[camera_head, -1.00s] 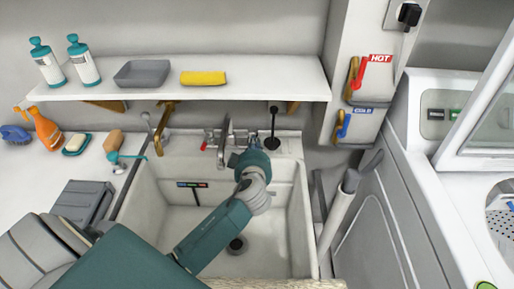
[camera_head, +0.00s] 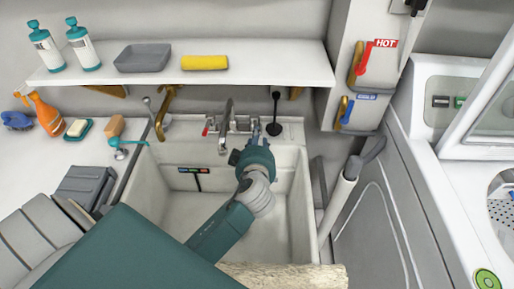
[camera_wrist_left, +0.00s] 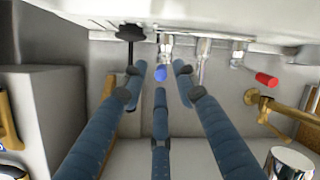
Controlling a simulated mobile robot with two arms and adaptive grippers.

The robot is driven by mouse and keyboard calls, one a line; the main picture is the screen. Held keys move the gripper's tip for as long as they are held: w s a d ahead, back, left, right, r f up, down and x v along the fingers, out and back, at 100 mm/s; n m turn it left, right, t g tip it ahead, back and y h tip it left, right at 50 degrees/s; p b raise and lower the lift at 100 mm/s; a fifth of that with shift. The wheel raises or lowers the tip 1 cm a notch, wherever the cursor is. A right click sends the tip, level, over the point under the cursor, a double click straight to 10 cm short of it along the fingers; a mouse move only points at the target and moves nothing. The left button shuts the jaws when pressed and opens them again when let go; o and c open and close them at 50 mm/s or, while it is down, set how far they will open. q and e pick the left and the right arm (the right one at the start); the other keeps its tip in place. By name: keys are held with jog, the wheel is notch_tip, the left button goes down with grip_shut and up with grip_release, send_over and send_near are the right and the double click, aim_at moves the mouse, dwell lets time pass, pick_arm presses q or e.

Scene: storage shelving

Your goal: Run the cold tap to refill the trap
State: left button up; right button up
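The sink (camera_head: 180,212) stands below the shelf, with a chrome faucet (camera_head: 226,122) at its back edge. Its red hot handle (camera_head: 208,127) is left of the spout in the head view; the red handle (camera_wrist_left: 266,79) is on the right in the left wrist view. The small blue cold handle (camera_wrist_left: 161,73) shows between the spread blue fingers of my left gripper (camera_wrist_left: 158,88). I cannot tell whether a fingertip touches it. In the head view my left gripper (camera_head: 256,130) is at the faucet's right side. No water stream is visible. My right gripper is not in view.
A black plunger (camera_head: 274,125) stands right beside the gripper. HOT (camera_head: 365,62) and blue-labelled (camera_head: 345,110) valve levers are on the right wall.

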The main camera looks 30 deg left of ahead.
pick_arm(q)
jog(key=v, duration=0.7)
jog(key=shift+f, duration=0.15)
